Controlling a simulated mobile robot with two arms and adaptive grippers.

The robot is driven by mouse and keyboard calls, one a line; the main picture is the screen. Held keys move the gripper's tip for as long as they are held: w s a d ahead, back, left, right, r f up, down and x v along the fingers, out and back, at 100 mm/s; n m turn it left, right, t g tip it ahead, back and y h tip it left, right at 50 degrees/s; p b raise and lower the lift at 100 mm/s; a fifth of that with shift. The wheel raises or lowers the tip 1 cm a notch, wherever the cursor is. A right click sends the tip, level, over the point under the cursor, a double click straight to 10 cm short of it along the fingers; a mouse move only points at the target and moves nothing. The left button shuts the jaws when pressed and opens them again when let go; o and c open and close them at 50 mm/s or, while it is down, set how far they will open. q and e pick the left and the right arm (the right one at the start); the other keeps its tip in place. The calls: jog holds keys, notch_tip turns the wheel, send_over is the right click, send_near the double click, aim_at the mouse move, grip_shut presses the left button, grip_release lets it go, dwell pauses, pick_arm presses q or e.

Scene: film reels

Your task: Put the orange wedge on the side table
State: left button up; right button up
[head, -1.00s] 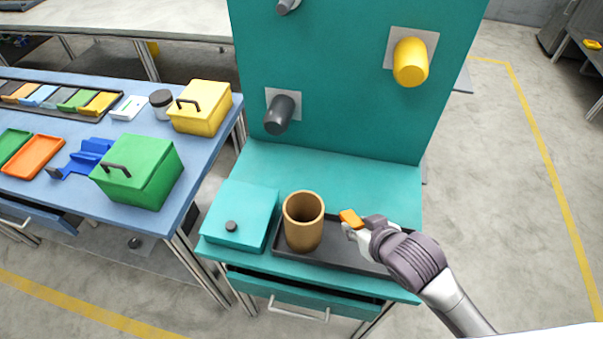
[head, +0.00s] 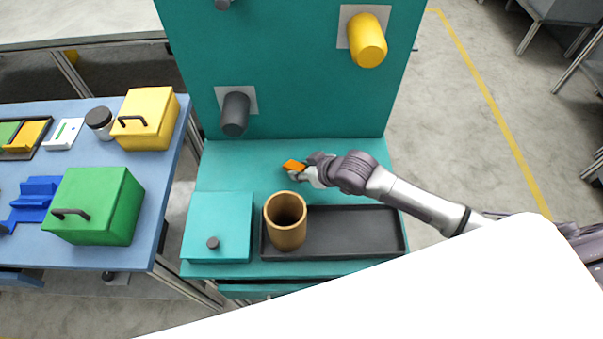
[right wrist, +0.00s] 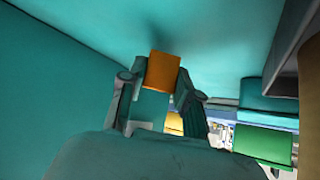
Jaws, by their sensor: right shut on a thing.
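The orange wedge (head: 293,166) is a small block at the tips of my right gripper (head: 298,172). In the right wrist view the wedge (right wrist: 162,70) sits between the two fingers (right wrist: 160,85), which are shut on it. The gripper is over the bare rear part of the teal table (head: 240,165), behind the brown cup (head: 285,232). A dark shadow lies close to the wedge in the wrist view. I cannot tell whether the wedge touches the surface. My left gripper is not in view.
A black tray (head: 355,232) holds the cup at its left end. A teal box (head: 218,225) with a dark knob stands left of it. A teal back panel carries a yellow peg (head: 367,45) and dark pegs (head: 235,113). The blue table (head: 150,200) at left holds green and yellow boxes.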

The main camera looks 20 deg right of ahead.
jog(key=shift+f, duration=1.1)
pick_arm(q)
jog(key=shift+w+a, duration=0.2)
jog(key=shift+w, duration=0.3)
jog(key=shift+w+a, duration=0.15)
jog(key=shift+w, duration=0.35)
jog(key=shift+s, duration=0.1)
pick_arm(e)
jog(key=shift+f, duration=0.1)
jog(key=o, duration=1)
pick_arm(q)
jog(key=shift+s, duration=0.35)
pick_arm(e)
jog(key=shift+o, duration=0.2)
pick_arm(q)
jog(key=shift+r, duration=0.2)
pick_arm(e)
jog(key=v, duration=1.2)
